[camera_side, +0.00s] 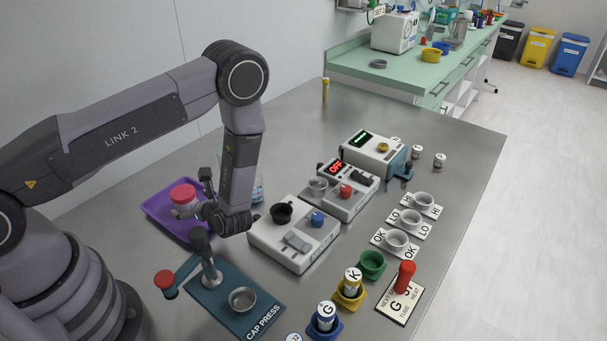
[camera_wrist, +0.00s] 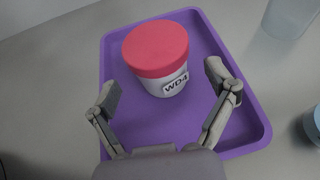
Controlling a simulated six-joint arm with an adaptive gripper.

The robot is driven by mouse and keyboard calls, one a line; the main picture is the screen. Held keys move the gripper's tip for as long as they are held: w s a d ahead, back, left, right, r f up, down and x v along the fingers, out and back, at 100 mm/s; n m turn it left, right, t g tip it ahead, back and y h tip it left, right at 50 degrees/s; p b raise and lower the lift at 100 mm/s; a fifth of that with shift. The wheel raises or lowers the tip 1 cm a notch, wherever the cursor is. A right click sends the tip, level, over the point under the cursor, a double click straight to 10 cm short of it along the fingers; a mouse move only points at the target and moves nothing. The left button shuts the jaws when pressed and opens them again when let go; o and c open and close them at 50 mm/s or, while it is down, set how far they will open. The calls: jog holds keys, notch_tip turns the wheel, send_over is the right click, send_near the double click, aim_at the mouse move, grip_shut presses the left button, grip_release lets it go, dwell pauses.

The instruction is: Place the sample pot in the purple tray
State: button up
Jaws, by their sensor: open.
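The sample pot (camera_wrist: 163,64) has a red lid and a white body with a label reading WD4. In the wrist view it stands upright over the purple tray (camera_wrist: 240,125), inside its rim, and appears to rest on its floor. The pot also shows in the side view (camera_side: 184,199), over the purple tray (camera_side: 160,216), partly behind my gripper. My gripper (camera_wrist: 163,82) is open, with a finger on each side of the pot and visible gaps between the fingers and the pot. The pot's underside is hidden.
A clear container (camera_side: 257,188) stands just right of the tray, behind my arm. A white device (camera_side: 293,241) with a black cup is to the right. The blue cap press board (camera_side: 238,304) with an upright lever lies in front. The steel table behind the tray is clear.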

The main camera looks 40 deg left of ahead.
jog(key=v, duration=0.7)
jog(key=shift+d+r, duration=0.2)
jog(key=shift+d, duration=0.1)
jog(key=s+r+n+g+h, duration=0.25)
jog(key=r+n, duration=0.25)
jog(key=r, duration=0.6)
jog(key=s+r+n+g+h, duration=0.1)
jog(key=r+n+h, duration=0.4)
jog(key=r, duration=0.5)
jog(key=s+d+r+n+t+h, duration=0.2)
jog(key=s+r+n+t+h, duration=0.4)
jog(key=s+r, duration=0.6)
notch_tip(320, 180, up, 2)
jog(key=shift+s+d+n+t, duration=0.15)
jog(key=shift+d+n+t, duration=0.2)
jog(key=shift+n+t, duration=0.7)
